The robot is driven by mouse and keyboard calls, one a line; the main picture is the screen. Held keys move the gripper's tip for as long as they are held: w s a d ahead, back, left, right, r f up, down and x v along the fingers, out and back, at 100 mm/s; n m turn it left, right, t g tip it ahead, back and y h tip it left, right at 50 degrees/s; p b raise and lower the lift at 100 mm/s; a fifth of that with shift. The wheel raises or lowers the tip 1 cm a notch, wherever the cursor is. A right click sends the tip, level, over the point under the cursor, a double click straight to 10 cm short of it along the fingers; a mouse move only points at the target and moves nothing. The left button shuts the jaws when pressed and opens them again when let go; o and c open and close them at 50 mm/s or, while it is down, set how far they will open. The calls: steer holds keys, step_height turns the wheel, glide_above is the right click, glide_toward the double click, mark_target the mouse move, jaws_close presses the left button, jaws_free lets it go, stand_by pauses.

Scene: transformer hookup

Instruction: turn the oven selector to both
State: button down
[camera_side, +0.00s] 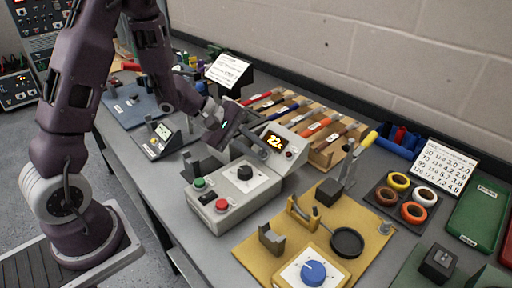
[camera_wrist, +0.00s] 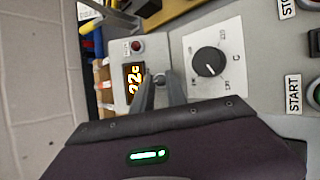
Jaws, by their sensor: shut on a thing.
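My gripper (camera_wrist: 161,80) is at the grey oven control box (camera_side: 255,203), with its fingers reaching down beside the lit display. In the wrist view its two grey fingers close around a small grey knob (camera_wrist: 160,75), apparently the oven selector. Most of that knob is hidden by the fingers, so its pointing direction and its labels cannot be read. My gripper also shows in the side view (camera_side: 252,150), where the fingers hide the knob.
The display (camera_wrist: 134,82) glows yellow beside a red lamp (camera_wrist: 137,46). A black temperature dial (camera_wrist: 208,61) sits close to the fingers. Green (camera_side: 199,183) and red (camera_side: 222,204) buttons are on the box's front. A yellow board (camera_side: 262,247) with a blue knob (camera_side: 313,272) lies to the right.

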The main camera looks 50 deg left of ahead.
steer(key=shift+n, duration=0.6)
steer(key=c, duration=1.3)
jaws_free()
steer(key=shift+c, duration=0.2)
